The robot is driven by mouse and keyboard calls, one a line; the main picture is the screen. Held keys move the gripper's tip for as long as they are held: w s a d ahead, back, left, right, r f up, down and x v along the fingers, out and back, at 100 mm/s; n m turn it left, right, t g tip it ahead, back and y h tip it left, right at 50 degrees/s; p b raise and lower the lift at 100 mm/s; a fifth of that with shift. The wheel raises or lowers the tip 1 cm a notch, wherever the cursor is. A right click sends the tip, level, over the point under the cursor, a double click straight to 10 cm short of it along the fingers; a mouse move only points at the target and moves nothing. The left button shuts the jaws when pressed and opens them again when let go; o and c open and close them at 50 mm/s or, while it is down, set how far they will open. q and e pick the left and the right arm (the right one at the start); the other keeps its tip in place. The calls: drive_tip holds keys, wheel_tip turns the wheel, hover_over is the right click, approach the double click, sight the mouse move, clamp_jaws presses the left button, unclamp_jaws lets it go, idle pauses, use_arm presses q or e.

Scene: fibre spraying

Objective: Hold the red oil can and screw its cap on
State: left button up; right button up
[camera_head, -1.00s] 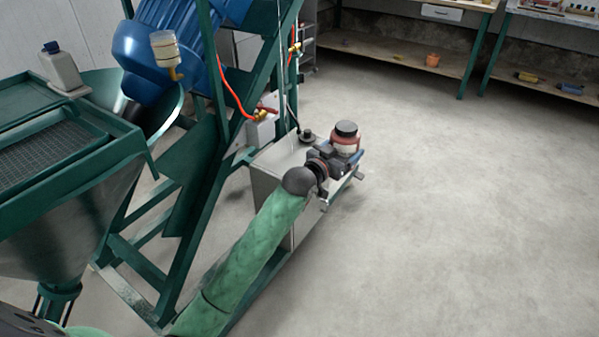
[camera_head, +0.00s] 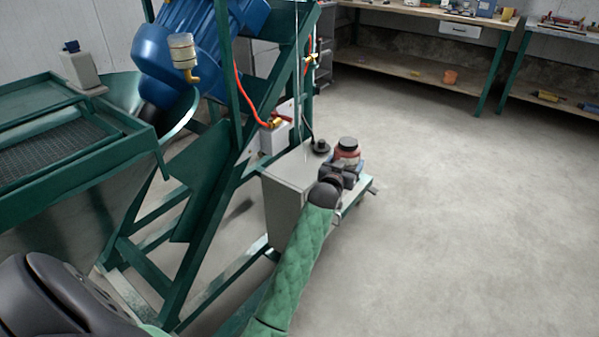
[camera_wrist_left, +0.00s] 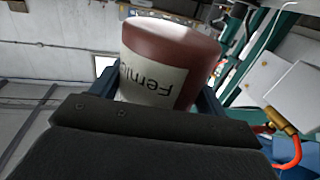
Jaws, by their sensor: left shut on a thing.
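My right gripper is not in view.
The grey box (camera_head: 292,172) with a black knob (camera_head: 320,146) stands just left of the can. The green machine frame (camera_head: 190,230), blue motor (camera_head: 175,60) and hopper (camera_head: 75,190) fill the left. Workbenches (camera_head: 430,18) stand at the back. The floor at right is clear.

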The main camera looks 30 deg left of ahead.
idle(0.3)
use_arm(q)
drive_tip(key=shift+w+a+f, duration=0.25)
drive_tip(key=shift+a+f, duration=0.25)
drive_tip(key=shift+a, duration=2.75)
drive_tip(key=shift+w+a+f, duration=0.25)
drive_tip(key=shift+a+f, duration=0.3)
drive_tip(key=shift+a, duration=2.75)
drive_tip(key=shift+w+a+f, duration=0.25)
drive_tip(key=shift+a+f, duration=0.25)
drive_tip(key=shift+a, duration=2.75)
drive_tip(key=shift+a+f+b, duration=0.2)
drive_tip(key=shift+f+b, duration=0.15)
drive_tip(key=shift+f, duration=1.65)
drive_tip(key=o, duration=1.9)
drive_tip(key=shift+f, duration=0.1)
